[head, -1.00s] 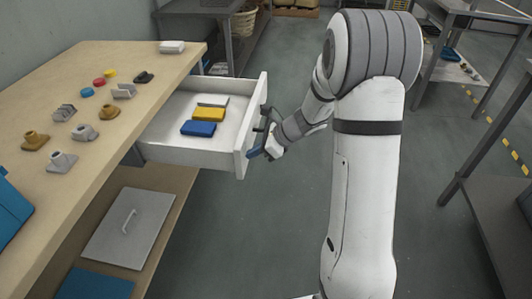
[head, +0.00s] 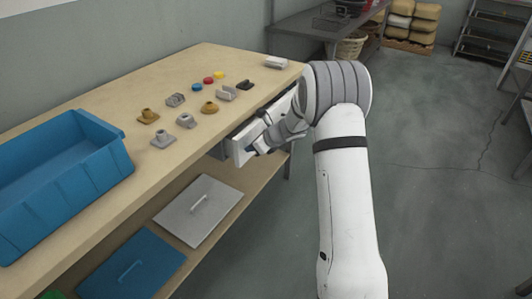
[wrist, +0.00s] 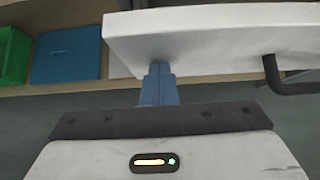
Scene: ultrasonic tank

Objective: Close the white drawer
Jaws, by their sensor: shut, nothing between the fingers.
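The white drawer (head: 242,146) sits under the wooden workbench's front edge. Its front panel stands close to the bench, and how far it projects is partly hidden by my arm. In the wrist view the white front panel (wrist: 215,38) spans the top, with a dark bar handle (wrist: 285,82) at right. My gripper (wrist: 158,72) is shut and empty, its blue fingertips at the panel, left of the handle, seemingly touching it. In the head view my gripper (head: 252,147) is small and partly hidden at the drawer front. The drawer's inside is not visible.
The bench top (head: 110,198) holds a blue bin (head: 60,185) and several small fittings. A lower shelf (head: 232,205) carries a grey lid (head: 195,212) and a blue lid (head: 132,268). The floor (head: 440,200) to the right is clear.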

